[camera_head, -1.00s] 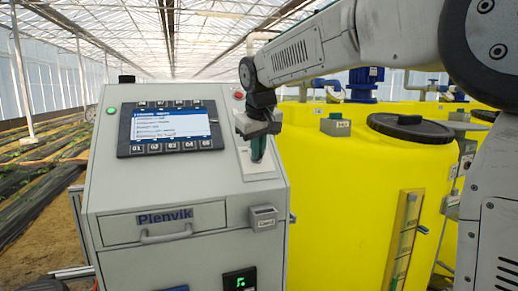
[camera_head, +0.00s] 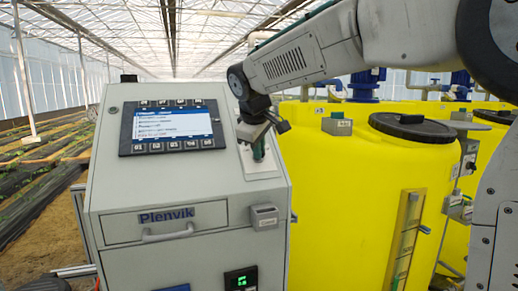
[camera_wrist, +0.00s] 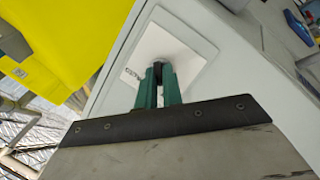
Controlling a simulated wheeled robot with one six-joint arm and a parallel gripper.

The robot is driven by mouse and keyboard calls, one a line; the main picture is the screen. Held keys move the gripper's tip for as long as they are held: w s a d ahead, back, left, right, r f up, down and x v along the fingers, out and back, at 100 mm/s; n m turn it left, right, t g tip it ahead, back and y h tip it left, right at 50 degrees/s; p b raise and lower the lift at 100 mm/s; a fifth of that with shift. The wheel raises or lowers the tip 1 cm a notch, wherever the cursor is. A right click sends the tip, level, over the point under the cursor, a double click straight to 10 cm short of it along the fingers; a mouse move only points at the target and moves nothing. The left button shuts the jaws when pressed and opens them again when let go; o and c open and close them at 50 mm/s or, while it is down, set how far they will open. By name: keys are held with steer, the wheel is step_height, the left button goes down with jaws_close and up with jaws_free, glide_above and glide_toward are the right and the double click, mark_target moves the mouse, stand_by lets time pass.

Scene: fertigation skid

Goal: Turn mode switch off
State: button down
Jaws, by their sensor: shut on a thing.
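The mode switch shows in the wrist view as a small dark knob (camera_wrist: 164,70) on a round base, set in a white plate (camera_wrist: 190,45). The same white plate (camera_head: 262,166) lies on the right side of the grey cabinet's sloping top in the head view. My gripper (camera_head: 258,153) is over this plate. In the wrist view its two green fingers (camera_wrist: 160,82) are shut on the knob from both sides. The fingers and gripper body hide much of the knob, and most of the plate's label is unreadable.
The cabinet top has a display (camera_head: 172,127) with a row of keys below. A grey box (camera_head: 264,216) sticks out from the cabinet's front right. A yellow tank (camera_head: 350,200) with a black lid (camera_head: 411,126) stands close on the right. My arm reaches in above it.

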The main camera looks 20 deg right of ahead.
steer(key=shift+f, duration=0.25)
steer(key=c, duration=1.5)
jaws_free()
steer(key=shift+c, duration=0.2)
steer(key=shift+r, duration=0.1)
steer(key=v, duration=0.7)
steer(key=shift+s+r, duration=0.25)
steer(key=shift+r, duration=0.1)
steer(key=s+d+f+m+g+y, duration=0.1)
steer(key=s+f+m, duration=0.1)
steer(key=s+f, duration=0.5)
steer(key=s+d+f+m+g+y, duration=0.1)
steer(key=s+f, duration=0.6)
steer(key=s, duration=0.8)
steer(key=s+d+f+m+g+y, duration=0.1)
steer(key=s+f+m, duration=0.4)
steer(key=s, duration=0.7)
step_height(320, 180, down, 3)
steer(key=shift+d+r+g, duration=0.2)
steer(key=shift+d+g, duration=0.3)
steer(key=shift+d, duration=0.7)
